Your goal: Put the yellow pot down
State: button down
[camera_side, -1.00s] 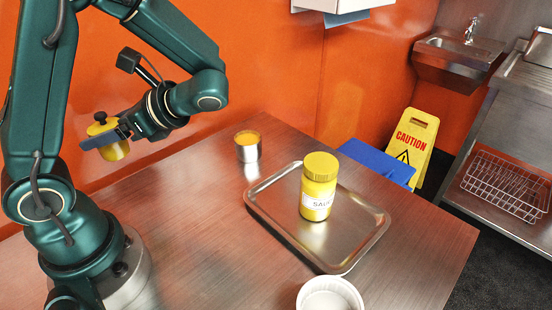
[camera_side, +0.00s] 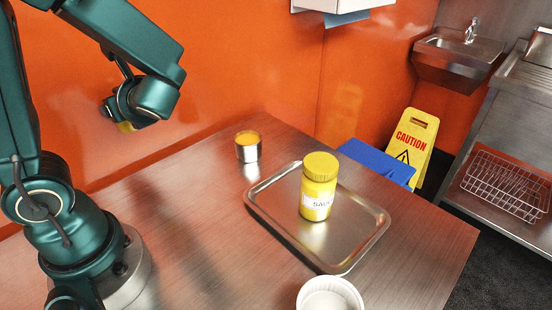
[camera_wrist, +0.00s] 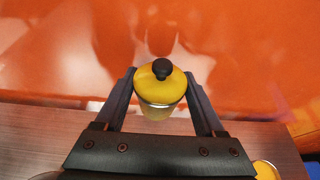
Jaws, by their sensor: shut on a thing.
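The yellow pot (camera_wrist: 160,84) has a yellow lid with a dark knob. In the wrist view it sits between the two fingers of my gripper (camera_wrist: 161,98), which is shut on it. In the side view only a small yellow part of the pot (camera_side: 126,127) shows below my wrist, in front of the orange wall. My fingers are hidden there behind the wrist. The pot appears held above the table's back left part; its exact height I cannot tell.
A steel tray (camera_side: 272,222) bears a yellow sauce jar (camera_side: 318,188). A steel cup with orange contents (camera_side: 247,147) stands behind it, and a white bowl (camera_side: 329,294) in front. The steel table (camera_side: 190,215) is clear left of the tray. The orange wall (camera_side: 240,60) is close behind.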

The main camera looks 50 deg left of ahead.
jog(key=shift+f, duration=1.25)
jog(key=w+d+f, duration=0.2)
jog(key=w, duration=0.1)
jog(key=w+d+f, duration=0.2)
jog(key=w, duration=0.1)
jog(key=w+d+f, duration=0.3)
jog(key=shift+d, duration=0.1)
jog(key=shift+f, duration=2.05)
jog(key=shift+f, duration=0.1)
